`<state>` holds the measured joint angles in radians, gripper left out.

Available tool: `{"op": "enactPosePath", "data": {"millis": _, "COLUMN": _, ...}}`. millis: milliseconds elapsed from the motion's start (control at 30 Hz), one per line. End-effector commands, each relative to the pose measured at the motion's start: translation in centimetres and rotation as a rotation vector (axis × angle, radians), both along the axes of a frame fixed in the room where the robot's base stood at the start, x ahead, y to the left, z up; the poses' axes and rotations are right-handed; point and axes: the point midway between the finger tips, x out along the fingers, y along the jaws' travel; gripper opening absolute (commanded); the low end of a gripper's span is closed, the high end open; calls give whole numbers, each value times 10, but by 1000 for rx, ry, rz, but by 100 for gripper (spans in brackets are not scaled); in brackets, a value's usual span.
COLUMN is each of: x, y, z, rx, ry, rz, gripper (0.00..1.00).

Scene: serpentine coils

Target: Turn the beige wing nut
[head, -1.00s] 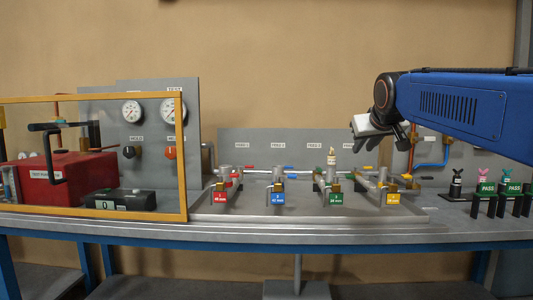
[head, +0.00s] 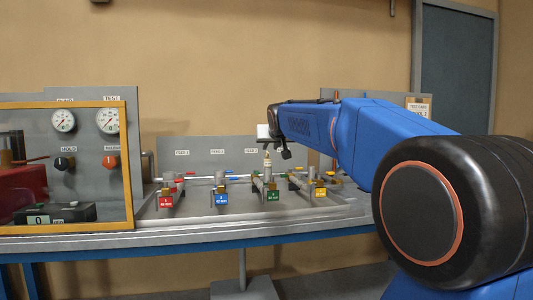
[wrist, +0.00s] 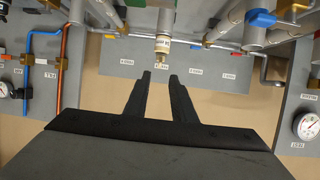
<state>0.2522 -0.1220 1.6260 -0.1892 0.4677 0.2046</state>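The beige wing nut (head: 267,160) stands upright on top of the fitting above the green tag, in the middle right of the head view. In the wrist view it is a small beige piece (wrist: 163,43) just beyond the fingertips. My gripper (wrist: 160,76) shows two black fingers, parallel and apart, with nothing between them. The nut lies roughly in line with the gap, clear of both fingers. In the head view my gripper (head: 285,150) is just above and beside the nut, partly hidden by my own arm.
Several valves with red, blue, green and yellow tags stand in a grey tray (head: 240,222). A grey labelled panel (head: 185,150) rises behind them. A yellow-framed case (head: 130,170) and gauges (head: 64,121) are at left. Pipes (wrist: 62,60) run close by in the wrist view.

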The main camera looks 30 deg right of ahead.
Motion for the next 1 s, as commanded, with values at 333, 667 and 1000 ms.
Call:
{"op": "enactPosePath", "data": {"millis": 333, "x": 53, "y": -19, "z": -24, "rx": 1, "ry": 3, "rz": 0, "gripper": 23}}
{"op": "enactPosePath", "data": {"millis": 667, "x": 77, "y": -27, "z": -34, "rx": 0, "ry": 0, "rz": 1, "gripper": 23}}
{"op": "enactPosePath", "data": {"millis": 1000, "x": 79, "y": -28, "z": -35, "rx": 0, "ry": 0, "rz": 1, "gripper": 16}}
